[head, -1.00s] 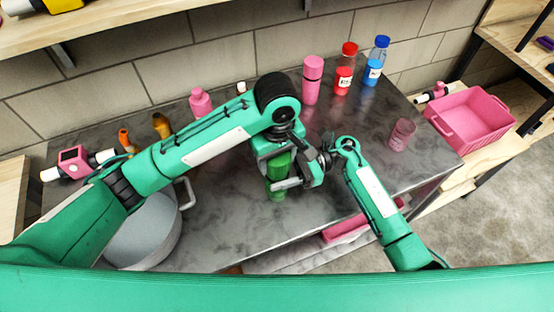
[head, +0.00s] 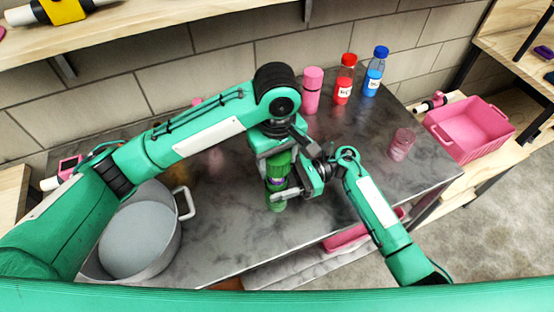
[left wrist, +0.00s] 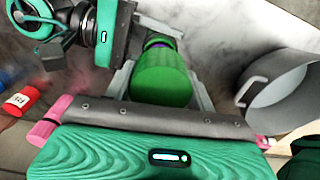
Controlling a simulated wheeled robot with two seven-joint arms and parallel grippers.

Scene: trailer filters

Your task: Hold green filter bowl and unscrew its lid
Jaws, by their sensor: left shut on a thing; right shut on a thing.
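The green filter bowl (head: 278,204) is upright over the counter, low in my right gripper (head: 285,192), which is shut on it from the right. A green upper part, the lid (head: 279,160), is above it, with a purple band (head: 277,184) showing between the two. My left gripper (head: 277,172) is shut on the lid from above. In the left wrist view the lid (left wrist: 162,78) is between the left fingers, with purple just beyond it. Whether the threads are still engaged cannot be told.
A grey pot (head: 140,240) stands at left on the counter. A pink bottle (head: 312,90), a red bottle (head: 344,80) and a blue bottle (head: 374,72) stand at the back. A pink cup (head: 401,144) stands at right, with clear counter around it. A pink crate (head: 470,130) is farther right.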

